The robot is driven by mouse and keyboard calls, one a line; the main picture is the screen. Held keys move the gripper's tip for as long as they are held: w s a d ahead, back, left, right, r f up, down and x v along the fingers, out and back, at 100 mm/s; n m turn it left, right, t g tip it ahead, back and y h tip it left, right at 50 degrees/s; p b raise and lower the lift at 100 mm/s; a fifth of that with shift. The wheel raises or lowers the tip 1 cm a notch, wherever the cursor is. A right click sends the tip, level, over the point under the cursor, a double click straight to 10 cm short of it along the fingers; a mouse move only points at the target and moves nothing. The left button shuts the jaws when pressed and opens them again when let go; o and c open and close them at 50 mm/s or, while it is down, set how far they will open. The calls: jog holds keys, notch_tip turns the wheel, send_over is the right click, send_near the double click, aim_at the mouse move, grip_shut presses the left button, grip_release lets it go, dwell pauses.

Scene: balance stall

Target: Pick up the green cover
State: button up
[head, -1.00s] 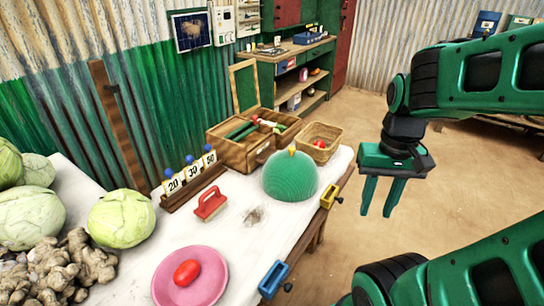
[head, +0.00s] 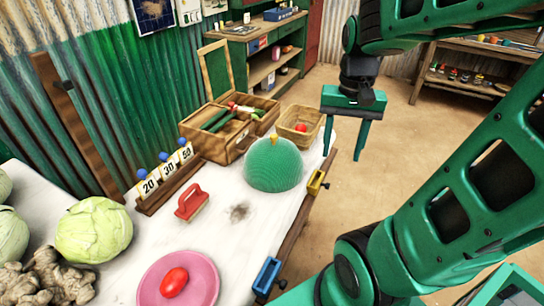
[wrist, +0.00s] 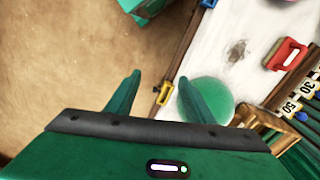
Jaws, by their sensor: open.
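The green cover (head: 273,166) is a ribbed dome with a small yellow-orange knob on top. It stands on the white table, left of and below my gripper in the head view. It also shows in the wrist view (wrist: 212,96), partly behind one finger. My gripper (head: 344,154) is open and empty, its fingers pointing down, out past the table's right edge over the floor. The fingers also show in the wrist view (wrist: 156,88), spread apart, with floor between them. What is under the cover is hidden.
Near the cover are a wicker basket (head: 286,122) with a red item, an open wooden box (head: 198,122), a red-handled brush (head: 191,203) and a pink plate (head: 151,282). Yellow (head: 316,183) and blue (head: 267,275) clamps line the table edge.

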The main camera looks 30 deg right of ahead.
jog(key=w+m, duration=0.3)
jog(key=w, duration=1)
jog(key=m, duration=0.4)
send_over(274, 136)
jog(key=f, duration=0.4)
jog(key=w+f, duration=0.1)
jog(key=f, duration=0.1)
jog(key=shift+f, duration=0.15)
jog(key=shift+s+d+f, duration=0.1)
jog(key=shift+s+f, duration=0.05)
jog(key=shift+f, duration=1.45)
jog(key=shift+s+f, duration=0.15)
jog(key=shift+f, duration=1.4)
jog(key=shift+c, duration=0.6)
jog(key=c, duration=1)
grip_shut()
jog(key=shift+s, duration=0.1)
